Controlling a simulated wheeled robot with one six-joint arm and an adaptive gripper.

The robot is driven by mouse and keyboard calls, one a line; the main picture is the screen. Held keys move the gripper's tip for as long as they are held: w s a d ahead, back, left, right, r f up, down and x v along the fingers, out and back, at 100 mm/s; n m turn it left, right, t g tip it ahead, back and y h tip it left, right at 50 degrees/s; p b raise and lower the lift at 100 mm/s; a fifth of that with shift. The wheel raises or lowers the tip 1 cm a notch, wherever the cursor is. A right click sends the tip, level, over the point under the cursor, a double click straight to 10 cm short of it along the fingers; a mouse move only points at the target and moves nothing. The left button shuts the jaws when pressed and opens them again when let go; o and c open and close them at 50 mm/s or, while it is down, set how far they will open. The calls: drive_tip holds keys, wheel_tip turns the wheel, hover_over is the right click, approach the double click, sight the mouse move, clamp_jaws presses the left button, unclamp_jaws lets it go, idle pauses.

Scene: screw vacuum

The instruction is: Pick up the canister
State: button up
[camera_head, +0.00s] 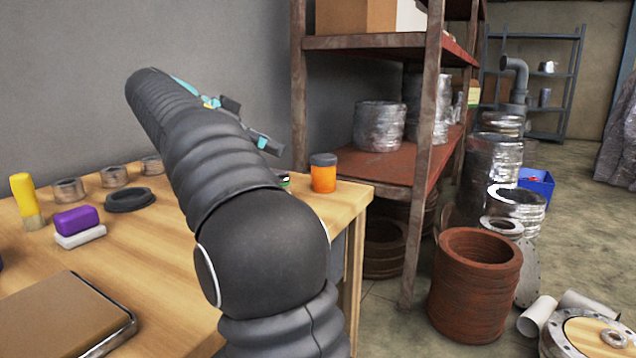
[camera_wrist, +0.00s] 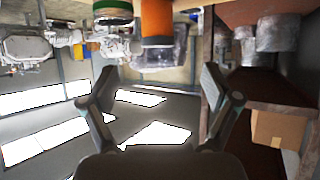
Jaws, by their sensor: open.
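The canister, an orange cylinder with a dark grey lid (camera_head: 323,173), stands upright near the wooden table's right edge. It also shows at the top of the wrist view (camera_wrist: 156,20), which is upside down, with its lid lower in the picture. My gripper (camera_wrist: 158,85) is open and empty, with its two fingers spread apart. The canister lies above the gap between the fingers in that picture, touching neither. In the head view my arm hides most of the gripper (camera_head: 238,120), which is up and left of the canister.
A dark green-banded round item (camera_wrist: 113,10) stands beside the canister. The wooden table (camera_head: 150,255) also holds a black ring (camera_head: 130,200), a purple block (camera_head: 76,220), a yellow-handled brush (camera_head: 27,200) and metal rings. A rusty shelf (camera_head: 350,165) stands behind the canister.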

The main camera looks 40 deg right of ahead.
sight(324, 165)
drive_tip(key=b+x, duration=0.1)
drive_tip(key=x, duration=0.7)
drive_tip(key=shift+d, duration=0.1)
drive_tip(key=shift+s+r+b+x, duration=0.15)
drive_tip(key=shift+b+x, duration=0.05)
drive_tip(key=shift+x, duration=1.15)
drive_tip(key=shift+s+r+b+x, duration=0.1)
drive_tip(key=shift+b+x, duration=0.1)
drive_tip(key=shift+x, duration=1.15)
drive_tip(key=shift+d, duration=0.1)
drive_tip(key=c, duration=1.3)
